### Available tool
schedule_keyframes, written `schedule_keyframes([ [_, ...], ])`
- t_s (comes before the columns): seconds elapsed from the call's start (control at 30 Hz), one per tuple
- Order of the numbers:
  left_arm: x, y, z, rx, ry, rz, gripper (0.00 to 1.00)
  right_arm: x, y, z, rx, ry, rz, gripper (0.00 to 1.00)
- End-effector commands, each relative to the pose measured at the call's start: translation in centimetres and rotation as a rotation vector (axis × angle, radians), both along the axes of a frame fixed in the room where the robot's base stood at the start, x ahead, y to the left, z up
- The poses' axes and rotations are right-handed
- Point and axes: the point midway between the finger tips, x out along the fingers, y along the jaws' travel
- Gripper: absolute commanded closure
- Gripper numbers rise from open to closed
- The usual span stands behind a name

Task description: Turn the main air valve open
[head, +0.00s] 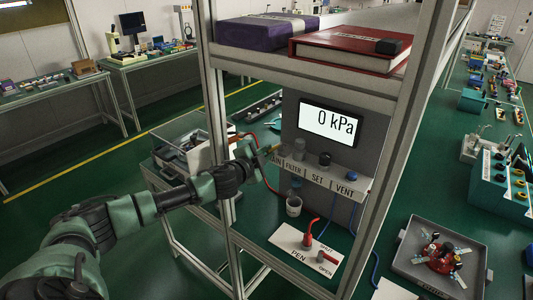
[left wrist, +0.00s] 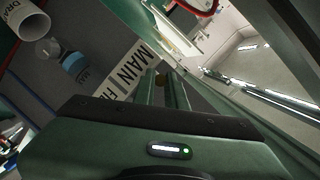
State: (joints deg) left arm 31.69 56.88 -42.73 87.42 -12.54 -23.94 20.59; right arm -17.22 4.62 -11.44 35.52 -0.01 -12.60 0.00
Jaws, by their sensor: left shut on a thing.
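My left gripper (head: 262,153) reaches in from the left through the rack frame to the left end of the labelled panel. It is shut on the main air valve's handle (head: 274,149), a small yellowish piece just above the MAIN label (head: 277,160). In the left wrist view the two fingers (left wrist: 165,90) close on a small brass-coloured bit (left wrist: 160,80) beside the MAIN label (left wrist: 132,68). The fingers hide most of the handle, so its angle cannot be told. The display (head: 330,122) reads 0 kPa. My right gripper is out of view.
FILTER, SET and VENT fittings sit right of MAIN on the panel (head: 318,181). Rack posts (head: 215,110) stand close around my forearm. A red PEN valve (head: 309,234) on a white plate and a clear cup (head: 294,206) are below. A tray (head: 405,255) stands at right.

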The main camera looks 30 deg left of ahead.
Motion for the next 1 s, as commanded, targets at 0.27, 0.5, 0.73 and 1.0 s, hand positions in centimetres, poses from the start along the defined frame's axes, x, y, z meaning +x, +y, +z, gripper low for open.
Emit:
schedule_keyframes([
  [0.27,0.15,0.73,-0.11,0.001,0.003,-0.103,1.00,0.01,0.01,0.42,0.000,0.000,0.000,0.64],
  [0.5,0.14,0.71,-0.12,-0.001,0.001,-0.123,1.00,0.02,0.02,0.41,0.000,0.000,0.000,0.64],
  [0.73,0.14,0.70,-0.10,-0.001,0.001,-0.122,0.66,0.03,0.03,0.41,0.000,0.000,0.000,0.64],
  [1.0,0.14,0.74,-0.04,-0.001,0.000,-0.121,0.66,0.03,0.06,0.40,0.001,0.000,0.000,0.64],
])
